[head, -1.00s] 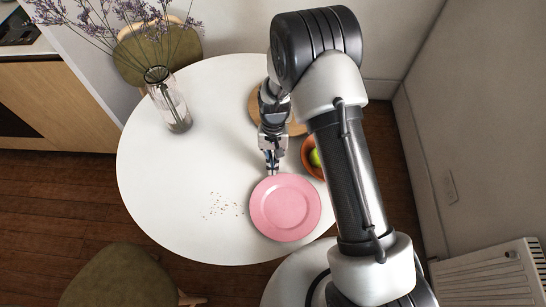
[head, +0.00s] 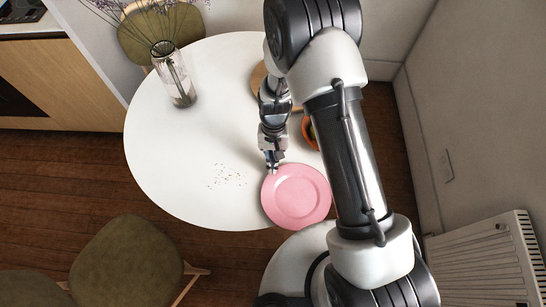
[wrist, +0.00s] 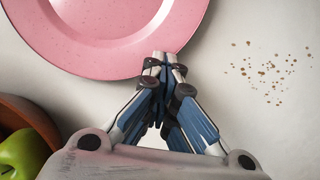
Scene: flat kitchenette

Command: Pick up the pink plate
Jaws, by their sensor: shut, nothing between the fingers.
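The pink plate (head: 296,196) lies flat on the white round table (head: 165,130), near the table's front right edge. It also fills the upper left of the wrist view (wrist: 110,55). My gripper (head: 272,168) is at the plate's far left rim in the head view. In the wrist view its fingertips (wrist: 165,58) are together, with nothing between them, right at the plate's rim. I cannot tell whether they touch the rim or hang just above it.
An orange-brown bowl (head: 308,132) with a green apple (wrist: 22,154) stands close by, partly hidden by my arm. Crumbs (head: 226,177) lie left of the plate. A glass vase (head: 175,75) with dried flowers stands at the back left. A round wooden board (head: 258,80) is behind my gripper.

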